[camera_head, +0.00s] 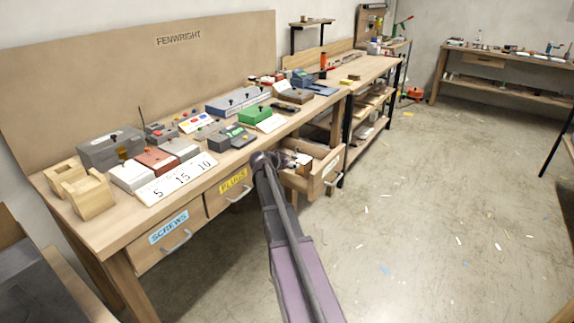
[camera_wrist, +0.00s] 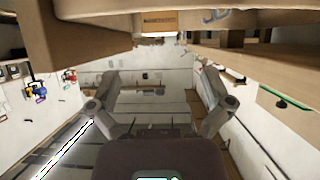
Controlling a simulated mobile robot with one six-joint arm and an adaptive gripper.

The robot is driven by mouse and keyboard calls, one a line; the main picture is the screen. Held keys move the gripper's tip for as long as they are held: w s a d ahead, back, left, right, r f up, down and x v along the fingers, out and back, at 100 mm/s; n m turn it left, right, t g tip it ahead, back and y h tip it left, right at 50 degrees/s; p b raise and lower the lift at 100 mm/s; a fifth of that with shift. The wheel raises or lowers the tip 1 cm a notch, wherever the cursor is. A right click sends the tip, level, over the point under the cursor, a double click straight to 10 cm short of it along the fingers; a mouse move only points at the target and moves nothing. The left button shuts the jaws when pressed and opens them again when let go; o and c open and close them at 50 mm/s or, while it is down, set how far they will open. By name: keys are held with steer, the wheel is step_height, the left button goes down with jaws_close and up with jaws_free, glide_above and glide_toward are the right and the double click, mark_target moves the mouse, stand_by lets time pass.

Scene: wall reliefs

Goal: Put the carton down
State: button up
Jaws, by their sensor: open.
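No carton can be made out for certain in either view. A small brown and white item (camera_head: 303,160) lies in the pulled-out drawer (camera_head: 327,172) in the head view; it is too small to identify. My gripper (camera_wrist: 160,78) is open in the wrist view, its two fingers wide apart with nothing between them. In the head view my arm reaches to the front of the workbench (camera_head: 112,233), ending just left of the open drawer; the fingers are not clear there. A brown block with a dark label (camera_wrist: 160,20) shows beyond the fingers at the top of the wrist view.
The bench top is crowded with boxes, a green box (camera_head: 250,115) and a number card (camera_head: 177,178). The SCREWS drawer (camera_head: 170,235) and PLUGS drawer (camera_head: 232,188) are shut or nearly so. Wooden edges (camera_wrist: 90,40) crowd the wrist view's top. Floor at right is largely open.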

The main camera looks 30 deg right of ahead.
steer(key=s+a+f+n+g+y, duration=0.1)
steer(key=s+a+f+n+y, duration=0.2)
steer(key=s+a, duration=0.5)
steer(key=s+a+f+n+g+y, duration=0.1)
steer(key=s+a+f+n+y, duration=0.2)
steer(key=a, duration=1.5)
steer(key=s+a+f+n+g+y, duration=0.2)
steer(key=s+a+n+y, duration=0.3)
steer(key=s+a, duration=0.9)
steer(key=f+n, duration=0.1)
steer(key=n, duration=0.1)
steer(key=shift+s+f+n, duration=0.2)
steer(key=shift+f+n, duration=0.15)
steer(key=shift+n, duration=0.05)
steer(key=c, duration=0.6)
